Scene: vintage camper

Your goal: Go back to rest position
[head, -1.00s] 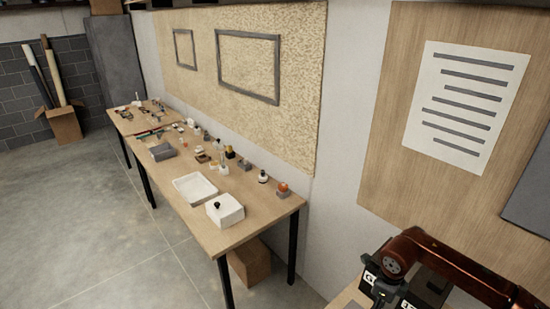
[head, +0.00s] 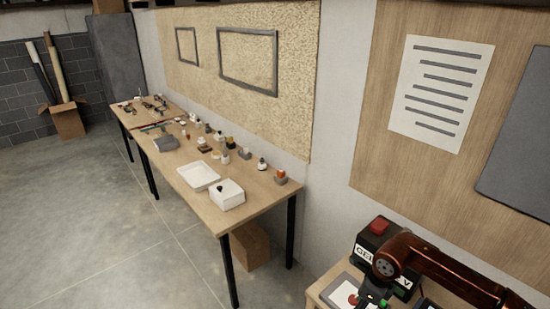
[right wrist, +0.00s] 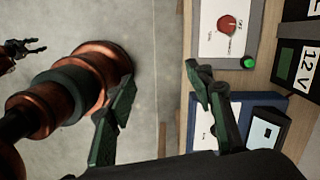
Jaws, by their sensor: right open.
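My right arm (head: 440,272) comes in from the right in the head view, and its gripper hangs low over a small wooden bench. In the right wrist view my right gripper (right wrist: 164,88) is open, with nothing between its fingers. Its right finger overlaps the bench edge in the picture and its left finger is over the floor. My left gripper (right wrist: 27,48) shows small at the upper left of the right wrist view, its fingers apart and empty. It is not seen in the head view.
The bench holds a white panel (right wrist: 209,43) with a red knob and green button, a blue tray (right wrist: 271,101), and a black box (head: 371,238) with a red top. A long table (head: 254,208) with several small items stands along the wall.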

